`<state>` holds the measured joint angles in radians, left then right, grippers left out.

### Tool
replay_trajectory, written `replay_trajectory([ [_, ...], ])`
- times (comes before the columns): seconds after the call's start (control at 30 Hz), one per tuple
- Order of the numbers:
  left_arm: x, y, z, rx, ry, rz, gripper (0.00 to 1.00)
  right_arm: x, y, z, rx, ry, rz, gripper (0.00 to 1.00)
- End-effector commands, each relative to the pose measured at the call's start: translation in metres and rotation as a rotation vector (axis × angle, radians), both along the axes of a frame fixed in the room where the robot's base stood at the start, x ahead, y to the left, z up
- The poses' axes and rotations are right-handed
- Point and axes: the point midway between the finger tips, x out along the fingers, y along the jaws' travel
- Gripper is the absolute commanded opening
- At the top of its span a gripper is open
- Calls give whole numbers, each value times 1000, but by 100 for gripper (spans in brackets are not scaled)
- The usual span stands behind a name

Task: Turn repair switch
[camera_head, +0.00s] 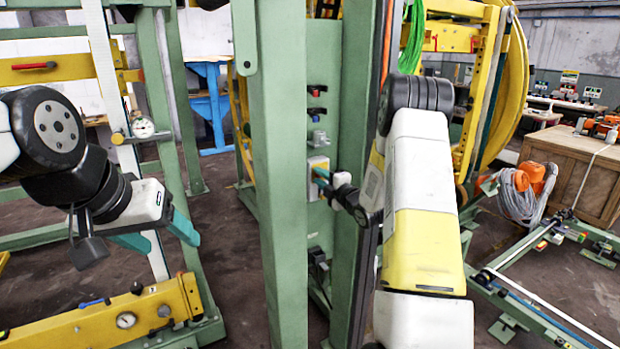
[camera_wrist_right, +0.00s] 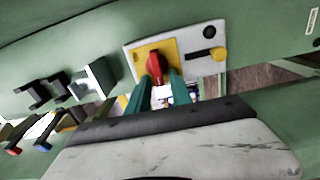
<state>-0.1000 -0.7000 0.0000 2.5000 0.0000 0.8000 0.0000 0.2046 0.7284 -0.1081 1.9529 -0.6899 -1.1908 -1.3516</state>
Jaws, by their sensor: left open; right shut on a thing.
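The repair switch is a red knob (camera_wrist_right: 157,66) on a yellow plate (camera_wrist_right: 145,58) in a pale panel. In the right wrist view my right gripper (camera_wrist_right: 160,92) has its two teal fingers at the knob's near end, shut on it. In the head view the right gripper (camera_head: 318,175) reaches the pale and yellow switch box (camera_head: 317,163) on the green column, and the knob itself is hidden. My left gripper (camera_head: 160,232) is open and empty at the left, in front of the white strap, with its teal fingers spread.
Other switches (camera_head: 317,112) sit above the box on the green column (camera_head: 272,180). A yellow beam with gauges (camera_head: 126,320) lies below my left gripper.

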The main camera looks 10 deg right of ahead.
Motion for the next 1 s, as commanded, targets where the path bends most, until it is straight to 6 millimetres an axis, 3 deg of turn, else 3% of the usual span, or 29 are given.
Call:
replay_trajectory([
  [0.6,0,0,0,0,0,0,65,0,-2,-2,-38,-9,-5,0],
  [0.63,0,0,0,0,0,0,65,0,-2,-2,-37,-9,-5,30],
  [0.67,0,0,0,0,0,0,65,0,-2,-2,-37,-10,-5,33],
  [1.0,0,0,0,0,0,0,65,-3,-2,-1,-36,-11,-3,33],
])
